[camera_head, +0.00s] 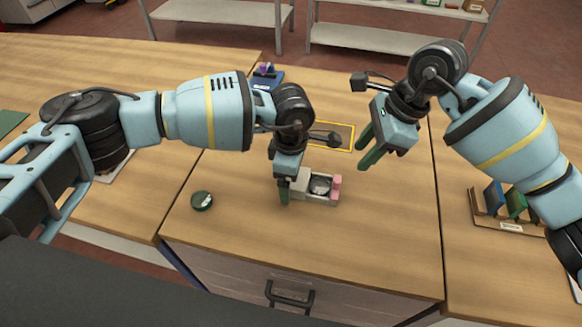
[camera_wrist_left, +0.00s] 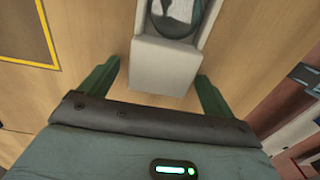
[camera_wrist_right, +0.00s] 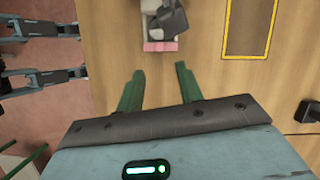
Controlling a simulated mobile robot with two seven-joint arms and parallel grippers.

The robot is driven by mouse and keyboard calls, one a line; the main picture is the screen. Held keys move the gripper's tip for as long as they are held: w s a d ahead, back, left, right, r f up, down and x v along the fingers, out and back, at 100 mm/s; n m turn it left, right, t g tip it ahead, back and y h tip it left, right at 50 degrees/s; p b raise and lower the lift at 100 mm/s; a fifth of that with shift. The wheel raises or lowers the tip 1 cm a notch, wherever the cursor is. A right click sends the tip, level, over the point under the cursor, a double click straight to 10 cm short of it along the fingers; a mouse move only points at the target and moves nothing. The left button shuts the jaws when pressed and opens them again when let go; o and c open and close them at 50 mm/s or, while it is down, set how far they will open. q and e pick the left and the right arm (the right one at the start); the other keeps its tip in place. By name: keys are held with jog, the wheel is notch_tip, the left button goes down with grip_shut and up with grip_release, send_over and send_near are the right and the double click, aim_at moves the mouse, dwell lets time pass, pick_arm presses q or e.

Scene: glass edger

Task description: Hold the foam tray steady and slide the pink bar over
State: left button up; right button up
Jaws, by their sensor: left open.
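The pale foam tray (camera_head: 299,187) lies on the wooden bench, with a round dark-rimmed item (camera_head: 320,185) in its middle. The pink bar (camera_head: 337,186) is at the tray's right end; it also shows in the right wrist view (camera_wrist_right: 160,46). My left gripper (camera_wrist_left: 157,88) is open, its green fingers on either side of the tray's blocky left end (camera_wrist_left: 165,68), with visible gaps. In the head view it partly hides that end. My right gripper (camera_wrist_right: 158,88) is open and empty, raised above the bench to the right of and behind the pink bar.
A yellow-outlined rectangle (camera_head: 352,148) is on the bench behind the tray. A small green round dish (camera_head: 202,200) lies to the left. A blue holder (camera_head: 268,78) stands farther back. A rack with blue and green panels (camera_head: 511,226) stands at right. Bench right of the tray is clear.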

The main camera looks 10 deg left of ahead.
pick_arm(q)
jog(key=c, duration=1)
jog(key=shift+c, duration=0.3)
pick_arm(e)
jog(key=c, duration=0.6)
jog(key=shift+s+d+f, duration=0.1)
jog(key=shift+f, duration=0.1)
grip_shut()
jog(key=s+d+f+m+t+y, duration=0.2)
jog(key=s+d+m+t+y, duration=0.2)
jog(key=d, duration=0.5)
jog(key=shift+s+d+m, duration=0.2)
jog(key=shift+s+m, duration=0.95)
jog(key=shift+m, duration=0.25)
